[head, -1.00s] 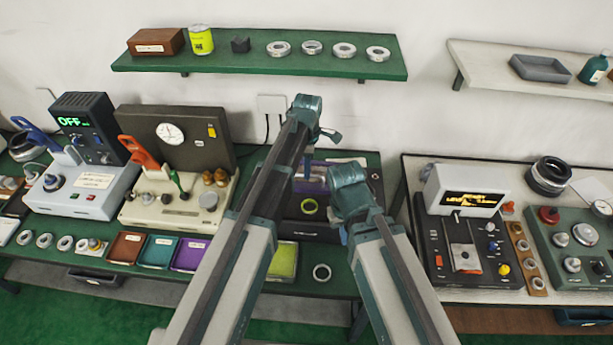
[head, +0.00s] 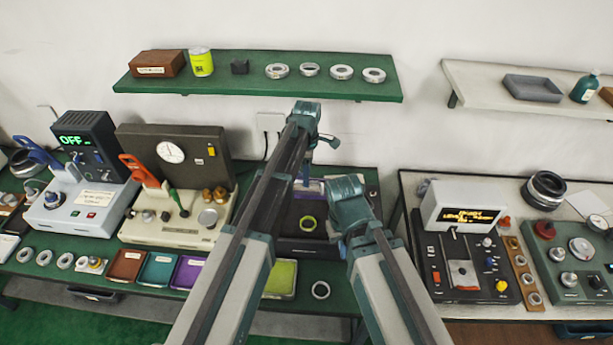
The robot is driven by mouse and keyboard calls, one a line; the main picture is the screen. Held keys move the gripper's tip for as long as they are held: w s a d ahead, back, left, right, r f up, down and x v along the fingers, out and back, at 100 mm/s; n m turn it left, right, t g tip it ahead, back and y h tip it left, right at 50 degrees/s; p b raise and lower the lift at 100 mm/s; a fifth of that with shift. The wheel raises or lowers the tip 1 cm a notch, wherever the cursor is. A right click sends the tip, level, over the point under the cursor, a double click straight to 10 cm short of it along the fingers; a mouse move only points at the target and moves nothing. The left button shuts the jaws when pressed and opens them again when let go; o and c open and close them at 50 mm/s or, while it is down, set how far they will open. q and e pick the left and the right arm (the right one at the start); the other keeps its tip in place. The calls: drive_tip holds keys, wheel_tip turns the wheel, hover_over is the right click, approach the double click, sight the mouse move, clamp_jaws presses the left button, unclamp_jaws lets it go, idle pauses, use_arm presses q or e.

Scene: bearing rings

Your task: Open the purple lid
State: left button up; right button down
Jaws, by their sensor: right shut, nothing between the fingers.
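A purple patch (head: 313,186) shows between my arms at the back of a dark open box (head: 299,246). It may be the purple lid, but my arms cover most of it and I cannot tell its state. A yellow-green ring (head: 307,223) lies in the box. My left arm rises in front of the table and bends down over the box; its fingers are hidden or too small to read. My right gripper (head: 341,232) is low beside the box's right side, largely hidden by my right arm. It is shut and holds nothing.
A purple tray (head: 189,271) stands beside teal (head: 158,269) and brown (head: 127,265) trays at the table's front. A beige machine (head: 180,229) stands left; a green shelf (head: 258,90) hangs above.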

use_arm(q)
drive_tip(key=shift+w, duration=0.1)
drive_tip(key=shift+s, duration=0.2)
drive_tip(key=shift+r, duration=0.15)
drive_tip(key=shift+r+p, duration=0.55)
drive_tip(key=shift+p, duration=0.15)
drive_tip(key=r+p, duration=0.6)
drive_tip(key=shift+w+r, duration=0.1)
drive_tip(key=shift+w, duration=0.1)
